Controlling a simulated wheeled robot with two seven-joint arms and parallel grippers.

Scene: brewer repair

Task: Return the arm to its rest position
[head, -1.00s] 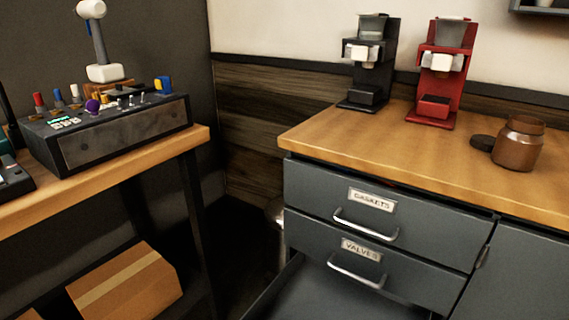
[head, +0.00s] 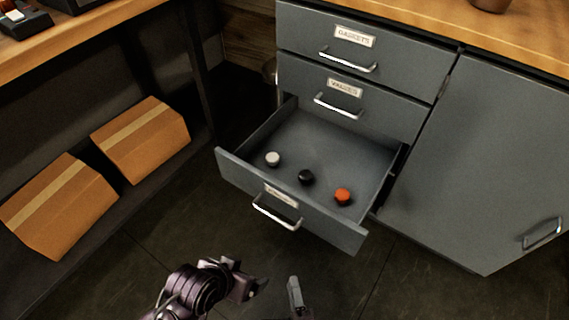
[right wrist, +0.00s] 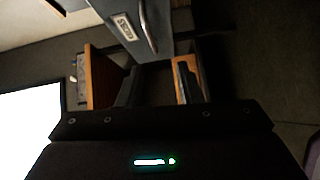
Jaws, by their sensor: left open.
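My left gripper (head: 250,283) is at the bottom of the head view, in front of the open bottom drawer and apart from it. Its jaws are open and I see nothing in them. The bottom drawer (head: 290,215) is pulled out, holding a white cap (head: 273,159), a black cap (head: 306,177) and an orange cap (head: 343,196), spaced apart.
The gaskets drawer (head: 300,35) and valves drawer (head: 300,80) above are shut. A cabinet door (head: 490,150) is at the right. Two cardboard boxes (head: 142,142) lie on the left bench's lower shelf. The right wrist view shows a drawer handle (right wrist: 148,28). Floor before the drawer is clear.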

